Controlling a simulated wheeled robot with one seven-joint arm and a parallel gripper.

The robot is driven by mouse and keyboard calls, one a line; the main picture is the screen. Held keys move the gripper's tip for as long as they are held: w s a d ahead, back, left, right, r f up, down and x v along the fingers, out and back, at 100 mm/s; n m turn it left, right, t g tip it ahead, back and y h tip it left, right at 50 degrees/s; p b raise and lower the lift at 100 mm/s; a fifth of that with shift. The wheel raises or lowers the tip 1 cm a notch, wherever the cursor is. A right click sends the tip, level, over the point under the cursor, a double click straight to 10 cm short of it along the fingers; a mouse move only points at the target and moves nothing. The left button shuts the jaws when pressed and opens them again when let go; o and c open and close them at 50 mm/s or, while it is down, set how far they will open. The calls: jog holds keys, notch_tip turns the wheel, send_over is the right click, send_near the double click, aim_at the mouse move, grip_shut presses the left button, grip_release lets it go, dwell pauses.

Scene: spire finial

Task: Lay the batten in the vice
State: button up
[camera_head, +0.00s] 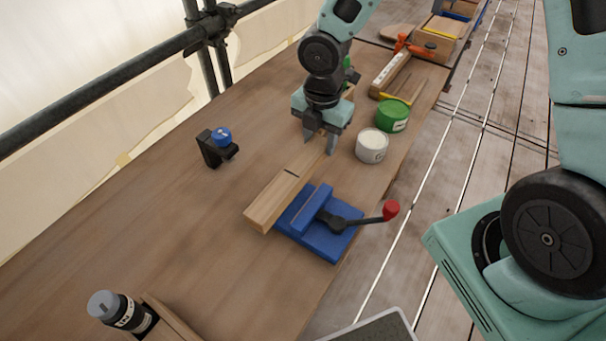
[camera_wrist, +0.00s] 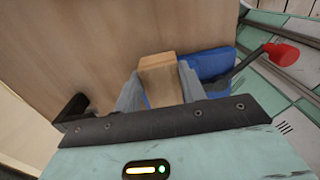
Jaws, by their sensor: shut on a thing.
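The batten (camera_head: 271,202) is a light wooden bar with a dark line across its top. My gripper (camera_head: 322,146) is shut on its far part, and the near end reaches past the vice. The wrist view shows the batten (camera_wrist: 159,78) between my fingers (camera_wrist: 163,90). The blue vice (camera_head: 332,243) stands near the bench edge, with a raised blue jaw and a red-knobbed handle. The batten lies along the jaw's left side; I cannot tell whether it rests in the vice or hangs just above. The vice (camera_wrist: 213,63) is right of the batten in the wrist view.
A white tin (camera_head: 372,146) and a green tin (camera_head: 393,115) stand right of my gripper. A black holder with a blue top (camera_head: 218,147) stands to the left. A dark bottle (camera_head: 122,312) is at the near left. The bench between them is clear.

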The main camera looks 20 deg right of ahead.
jog(key=shift+f, duration=3.5)
jog(key=shift+f+b, duration=0.15)
jog(key=shift+b, duration=0.2)
jog(key=o, duration=1.1)
